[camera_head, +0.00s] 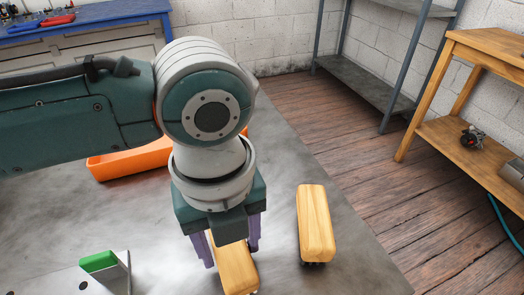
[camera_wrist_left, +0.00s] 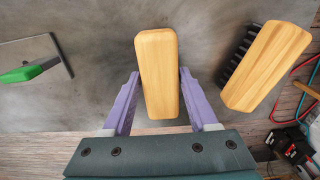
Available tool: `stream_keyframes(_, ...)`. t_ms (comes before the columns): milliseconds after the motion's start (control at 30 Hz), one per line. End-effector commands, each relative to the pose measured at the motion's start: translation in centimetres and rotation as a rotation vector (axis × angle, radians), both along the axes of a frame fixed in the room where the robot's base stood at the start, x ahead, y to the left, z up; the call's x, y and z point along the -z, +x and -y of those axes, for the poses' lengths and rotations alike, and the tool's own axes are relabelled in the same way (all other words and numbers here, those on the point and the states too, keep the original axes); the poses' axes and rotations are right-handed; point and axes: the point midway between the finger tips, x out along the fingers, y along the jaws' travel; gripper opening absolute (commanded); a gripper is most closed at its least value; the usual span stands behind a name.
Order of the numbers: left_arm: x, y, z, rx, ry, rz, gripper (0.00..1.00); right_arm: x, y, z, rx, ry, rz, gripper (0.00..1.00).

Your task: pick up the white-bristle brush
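My left gripper (camera_head: 228,252) points down over the table, its purple fingers on both sides of a wooden-backed brush (camera_head: 236,272). In the left wrist view this brush (camera_wrist_left: 158,65) lies between the fingertips (camera_wrist_left: 160,72), with a narrow gap on each side, so the gripper looks open around it. Its bristles are hidden under the wooden back, so I cannot tell their colour. A second wooden brush (camera_head: 316,222) lies to the right, apart from the gripper. In the left wrist view this second brush (camera_wrist_left: 268,65) shows dark bristles. My right gripper is not in view.
An orange tray (camera_head: 125,162) lies behind my left arm. A metal bracket with a green block (camera_head: 98,262) stands at the front left. Red and teal leads (camera_wrist_left: 302,85) show right in the wrist view. A wooden bench (camera_head: 455,140) and grey shelf (camera_head: 365,80) stand beyond the grey table (camera_head: 345,262).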

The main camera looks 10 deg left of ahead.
Motion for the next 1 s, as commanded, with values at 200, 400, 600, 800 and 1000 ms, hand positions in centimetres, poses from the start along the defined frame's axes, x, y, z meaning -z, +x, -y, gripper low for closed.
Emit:
stream_keyframes(200, 0.0, 0.0, 0.0, 0.0, 0.0, 0.0, 0.34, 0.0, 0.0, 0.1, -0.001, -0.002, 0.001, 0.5)
stream_keyframes(400, 0.0, 0.0, 0.0, 0.0, 0.0, 0.0, 0.11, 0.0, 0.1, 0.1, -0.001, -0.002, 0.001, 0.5)
stream_keyframes(600, -0.1, 0.0, 0.0, 0.0, -0.001, 0.001, 0.0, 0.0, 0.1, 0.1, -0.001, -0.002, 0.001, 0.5)
stream_keyframes(800, -0.1, 0.0, 0.0, 0.0, -0.001, 0.001, 0.0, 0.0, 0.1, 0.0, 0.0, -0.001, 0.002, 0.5)
stream_keyframes(1000, -1.3, 0.1, 0.1, 0.0, -0.002, 0.002, 0.0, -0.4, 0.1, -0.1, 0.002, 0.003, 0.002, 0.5)
